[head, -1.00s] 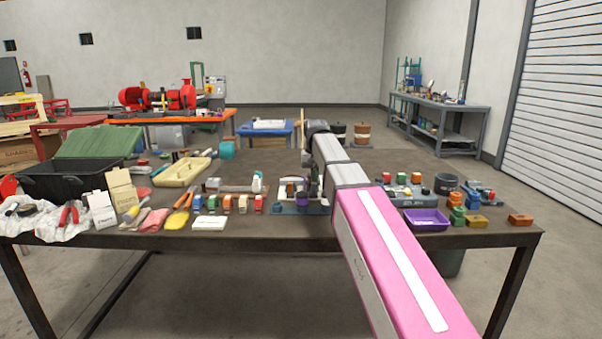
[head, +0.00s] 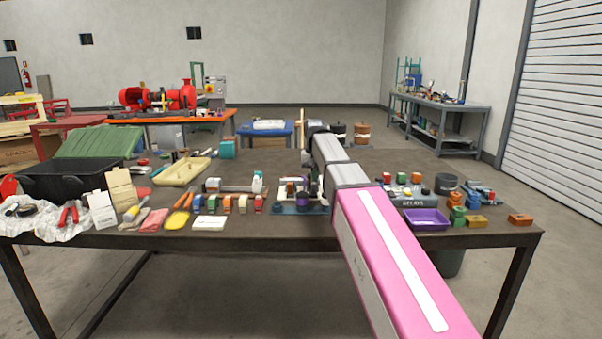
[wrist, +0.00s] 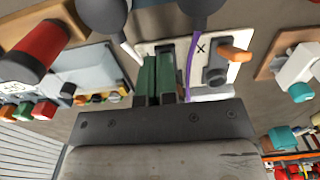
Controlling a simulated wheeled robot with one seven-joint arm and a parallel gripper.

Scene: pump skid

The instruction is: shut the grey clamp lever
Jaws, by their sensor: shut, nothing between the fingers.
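A white plate marked with an X (wrist: 203,47) lies beyond my fingertips in the wrist view. It also shows on the table just left of my arm in the head view (head: 283,188). Two dark round knobs stand over it: one on a pale grey-white stem (wrist: 130,48), one on a purple stem (wrist: 189,65). I cannot tell for certain which part is the grey clamp lever. A dark grey block with an orange handle (wrist: 236,55) sits at the plate's right. My gripper (wrist: 160,62) has green fingers, shut and empty, between the two stems. Contact cannot be made out.
Small coloured blocks (head: 227,203) stand left of the plate. A purple tray (head: 427,217) lies right of my arm. A red cylinder (wrist: 38,52) on a wooden base is at the wrist view's left.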

